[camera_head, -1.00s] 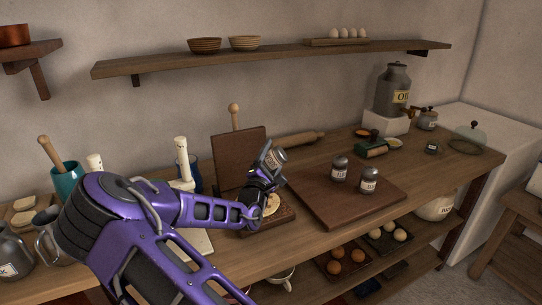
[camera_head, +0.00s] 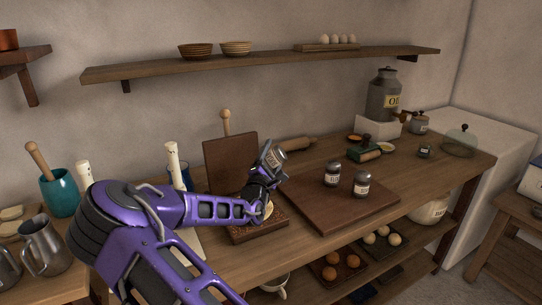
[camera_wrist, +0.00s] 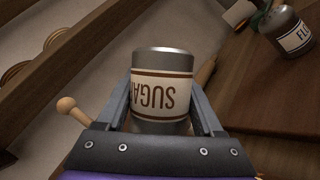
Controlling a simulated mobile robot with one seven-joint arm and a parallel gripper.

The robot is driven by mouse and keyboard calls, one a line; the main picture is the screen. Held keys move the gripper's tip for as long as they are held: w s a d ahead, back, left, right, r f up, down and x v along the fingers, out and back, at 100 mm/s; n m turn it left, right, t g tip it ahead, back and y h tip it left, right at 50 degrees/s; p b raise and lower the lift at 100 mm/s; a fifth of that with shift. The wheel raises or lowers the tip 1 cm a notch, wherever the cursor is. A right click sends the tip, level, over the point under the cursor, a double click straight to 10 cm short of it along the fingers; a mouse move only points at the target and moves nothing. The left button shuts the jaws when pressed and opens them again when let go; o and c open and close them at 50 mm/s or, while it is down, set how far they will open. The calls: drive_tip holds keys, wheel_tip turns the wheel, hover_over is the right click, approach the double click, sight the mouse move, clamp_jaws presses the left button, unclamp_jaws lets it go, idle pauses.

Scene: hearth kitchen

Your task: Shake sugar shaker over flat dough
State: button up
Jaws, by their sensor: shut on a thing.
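My gripper (camera_head: 269,168) is shut on the sugar shaker (camera_head: 273,155), a grey metal shaker with a pale label. In the wrist view the sugar shaker (camera_wrist: 162,92) sits between the two fingers, and its SUGAR label reads upside down. The flat dough (camera_head: 267,212) is a pale round piece on a dark brown tray-like base (camera_head: 254,232), partly hidden behind my gripper. The shaker is held above the dough, tilted. No falling sugar can be made out.
Two similar shakers, (camera_head: 332,174) and (camera_head: 362,184), stand on a brown board (camera_head: 318,212) to the right. An upright brown panel (camera_head: 230,163) stands behind my gripper. A rolling pin (camera_head: 296,144) lies at the back.

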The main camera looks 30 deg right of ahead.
sight(274, 161)
drive_tip(key=shift+a, duration=4.4)
drive_tip(key=shift+s+d+p, duration=0.2)
drive_tip(key=shift+s+d, duration=0.65)
drive_tip(key=shift+s, duration=0.25)
drive_tip(key=shift+s+d+p, duration=0.2)
drive_tip(key=shift+s+d, duration=0.6)
drive_tip(key=shift+s, duration=0.35)
drive_tip(key=shift+s+d+p, duration=0.2)
drive_tip(key=shift+s+d, duration=0.65)
drive_tip(key=shift+s, duration=0.25)
